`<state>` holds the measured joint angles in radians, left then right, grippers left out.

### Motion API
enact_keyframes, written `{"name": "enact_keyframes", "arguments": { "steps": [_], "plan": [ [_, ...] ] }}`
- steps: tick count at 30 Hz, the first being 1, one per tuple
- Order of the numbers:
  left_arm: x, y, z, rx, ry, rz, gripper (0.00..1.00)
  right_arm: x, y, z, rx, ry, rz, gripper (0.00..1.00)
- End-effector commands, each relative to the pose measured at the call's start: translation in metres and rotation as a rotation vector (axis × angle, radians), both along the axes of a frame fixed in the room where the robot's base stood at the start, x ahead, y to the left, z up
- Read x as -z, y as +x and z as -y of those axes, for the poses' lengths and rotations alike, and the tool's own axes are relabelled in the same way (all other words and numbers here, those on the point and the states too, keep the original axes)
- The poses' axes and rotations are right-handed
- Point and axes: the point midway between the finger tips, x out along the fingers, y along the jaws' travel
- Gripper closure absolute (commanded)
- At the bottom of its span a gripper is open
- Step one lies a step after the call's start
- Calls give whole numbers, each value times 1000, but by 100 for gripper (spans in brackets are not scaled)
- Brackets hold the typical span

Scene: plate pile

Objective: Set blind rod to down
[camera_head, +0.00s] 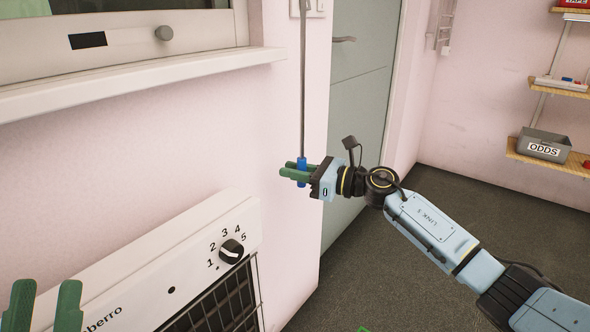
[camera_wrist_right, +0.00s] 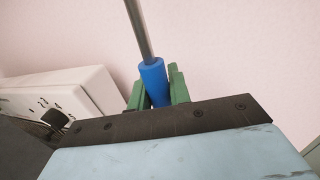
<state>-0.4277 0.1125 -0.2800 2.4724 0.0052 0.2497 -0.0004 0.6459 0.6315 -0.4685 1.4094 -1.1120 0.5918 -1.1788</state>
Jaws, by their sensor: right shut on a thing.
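The blind rod (camera_head: 302,80) is a thin grey rod hanging down along the pink wall, with a blue handle at its lower end. My right gripper (camera_head: 292,171) is shut on the blue handle, its green fingers on either side of it. In the right wrist view the blue handle (camera_wrist_right: 154,82) sits between the green fingers, with the grey rod rising out of its top at a slight tilt. My left gripper (camera_head: 43,305) shows at the bottom left corner of the head view, its two green fingers apart and nothing between them.
A white heater (camera_head: 205,222) with a numbered knob (camera_head: 232,251) and a dark grille stands at lower left. A window sill (camera_head: 140,84) juts out above it. A grey door (camera_head: 360,75) is behind the rod. Shelves with an ODDS bin (camera_head: 543,146) are at far right.

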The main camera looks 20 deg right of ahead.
Motion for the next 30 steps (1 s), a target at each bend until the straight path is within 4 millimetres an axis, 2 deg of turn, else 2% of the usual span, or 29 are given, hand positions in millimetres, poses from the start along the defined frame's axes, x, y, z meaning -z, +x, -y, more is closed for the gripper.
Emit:
{"name": "enact_keyframes", "arguments": {
  "steps": [1,5,6,17,20,30],
  "plan": [
    [0,0,0,0,0,1,64,3,-1,-4,-6,0,-4,77],
    [0,0,0,0,-2,1,64,3,-1,-2,-4,-1,-3,60],
    [0,0,0,0,-2,1,64,3,-1,-1,-3,-1,-3,59],
    [-1,1,0,0,1,-9,64,2,-6,6,-1,-2,-5,59],
    [4,5,2,3,19,-64,64,2,-16,16,-2,-2,-6,59],
    [17,17,5,2,71,-239,64,3,-65,70,-2,-2,-8,59]
  ]
}}
